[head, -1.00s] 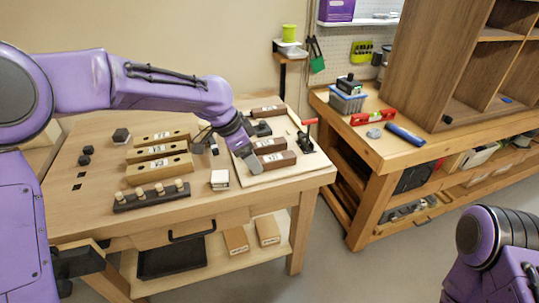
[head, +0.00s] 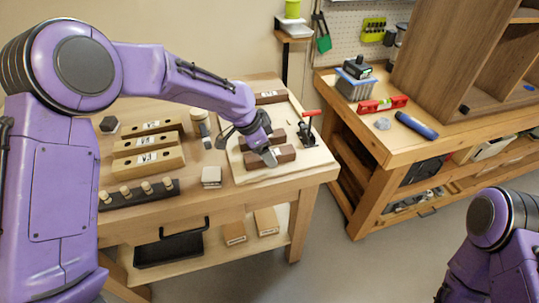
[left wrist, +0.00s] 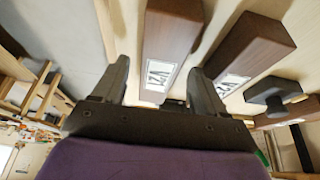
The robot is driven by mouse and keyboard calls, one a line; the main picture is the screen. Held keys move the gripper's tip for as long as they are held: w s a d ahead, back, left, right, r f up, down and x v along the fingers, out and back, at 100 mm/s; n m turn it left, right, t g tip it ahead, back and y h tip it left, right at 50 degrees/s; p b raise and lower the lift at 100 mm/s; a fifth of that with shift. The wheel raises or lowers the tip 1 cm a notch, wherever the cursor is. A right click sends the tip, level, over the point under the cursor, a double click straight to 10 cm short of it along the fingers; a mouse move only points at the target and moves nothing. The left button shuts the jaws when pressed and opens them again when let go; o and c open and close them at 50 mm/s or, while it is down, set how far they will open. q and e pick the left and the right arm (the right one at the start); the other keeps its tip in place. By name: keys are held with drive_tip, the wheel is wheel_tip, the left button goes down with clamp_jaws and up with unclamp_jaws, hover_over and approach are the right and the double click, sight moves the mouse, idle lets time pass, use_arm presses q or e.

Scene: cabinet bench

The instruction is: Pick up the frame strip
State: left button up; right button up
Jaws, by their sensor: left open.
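Dark brown wooden strips with white labels lie on a pale board (head: 243,174) on the workbench. The front strip (head: 284,154) is beside my left gripper (head: 266,155), and another strip (head: 271,97) lies at the back. The frame strip cannot be told apart by its label here. In the left wrist view my left gripper (left wrist: 159,68) is open and empty. One labelled strip (left wrist: 171,32) lies beyond the gap between its fingers, and a second strip (left wrist: 256,42) lies beyond the right finger. My right gripper is out of view; only part of that arm shows.
A red-handled clamp (head: 308,128) stands at the board's right edge. Pale strips with holes (head: 148,162) and a dark peg rack (head: 140,195) lie to the left. A small pale block (head: 211,177) sits in front. A second bench (head: 380,145) stands right, across a floor gap.

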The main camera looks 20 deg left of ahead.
use_arm(q)
drive_tip(key=shift+d+f, duration=0.3)
drive_tip(key=shift+f, duration=0.1)
drive_tip(key=c, duration=1.1)
drive_tip(key=shift+r, duration=0.1)
